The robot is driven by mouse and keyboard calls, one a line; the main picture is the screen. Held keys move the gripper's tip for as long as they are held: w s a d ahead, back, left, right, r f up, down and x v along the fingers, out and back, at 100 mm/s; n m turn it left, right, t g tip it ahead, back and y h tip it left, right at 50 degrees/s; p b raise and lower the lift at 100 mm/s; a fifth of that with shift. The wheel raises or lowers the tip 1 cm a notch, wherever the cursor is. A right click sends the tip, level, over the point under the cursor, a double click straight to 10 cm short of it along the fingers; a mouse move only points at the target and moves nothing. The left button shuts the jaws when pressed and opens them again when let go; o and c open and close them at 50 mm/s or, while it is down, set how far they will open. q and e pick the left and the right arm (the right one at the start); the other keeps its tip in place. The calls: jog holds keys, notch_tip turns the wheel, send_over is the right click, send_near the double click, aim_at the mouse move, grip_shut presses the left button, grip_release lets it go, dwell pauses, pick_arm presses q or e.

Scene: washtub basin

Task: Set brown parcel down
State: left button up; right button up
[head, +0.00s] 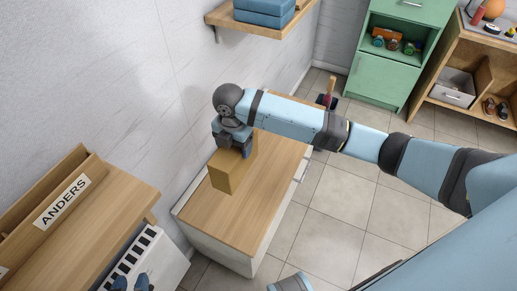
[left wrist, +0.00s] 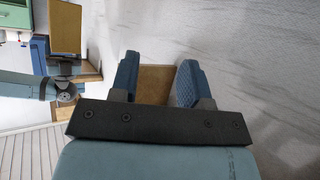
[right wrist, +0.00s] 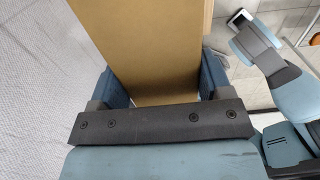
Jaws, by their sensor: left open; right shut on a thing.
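The brown parcel (head: 229,174) is a plain tan box, held upright over the wooden top of a low white bench (head: 222,219). My right gripper (head: 233,148) is shut on its upper part. In the right wrist view the parcel (right wrist: 155,55) fills the space between the fingers (right wrist: 158,88). I cannot tell whether its underside touches the bench top. My left gripper (head: 131,284) is at the bottom left of the head view, open and empty. The left wrist view shows its spread fingers (left wrist: 157,82) and, at top left, the parcel (left wrist: 66,27).
A wooden shelf unit (head: 112,200) labelled ANDERS stands at the left, above a white slotted unit (head: 150,262). A wall shelf (head: 262,36) holds blue items. A green cabinet (head: 385,75) and a wooden rack (head: 468,65) stand at the back right. The bench front is bare.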

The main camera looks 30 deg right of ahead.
pick_arm(q)
jog(key=shift+w+d+r+t+h+b, duration=0.4)
jog(key=shift+r+b, duration=0.3)
jog(key=shift+b, duration=0.2)
jog(key=shift+w+d+r+t+h+b, duration=0.25)
jog(key=shift+w+d+r+t+b, duration=0.15)
jog(key=shift+r+b, duration=0.45)
jog(key=shift+w+d+r+t+h+b, duration=0.35)
jog(key=shift+d+r+t+b, duration=0.2)
jog(key=shift+b, duration=0.4)
pick_arm(e)
notch_tip(320, 180, down, 20)
